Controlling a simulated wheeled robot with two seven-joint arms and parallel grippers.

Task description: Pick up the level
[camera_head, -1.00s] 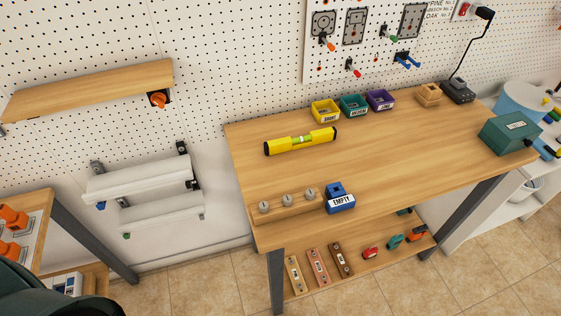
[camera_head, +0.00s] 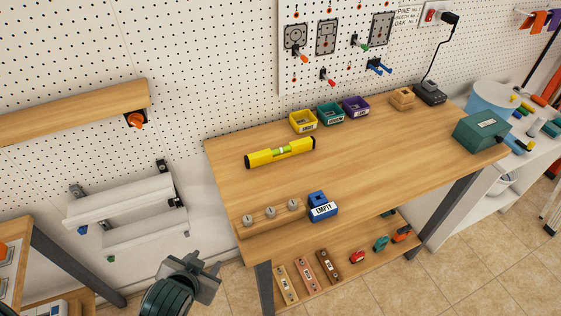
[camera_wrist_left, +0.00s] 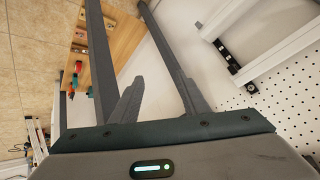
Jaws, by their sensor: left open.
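The yellow level (camera_head: 280,153) with black end caps lies on the wooden workbench (camera_head: 370,165), near its back left. A greenish vial shows in its middle. My left gripper (camera_head: 208,272) is low at the front left of the bench, in front of the bench's left leg and well apart from the level. It is open and empty. In the left wrist view its two fingers (camera_wrist_left: 160,95) are spread, with the bench's lower shelf beyond them; I cannot make out the level there. My right gripper is not in view.
A green box (camera_head: 480,131) stands at right.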

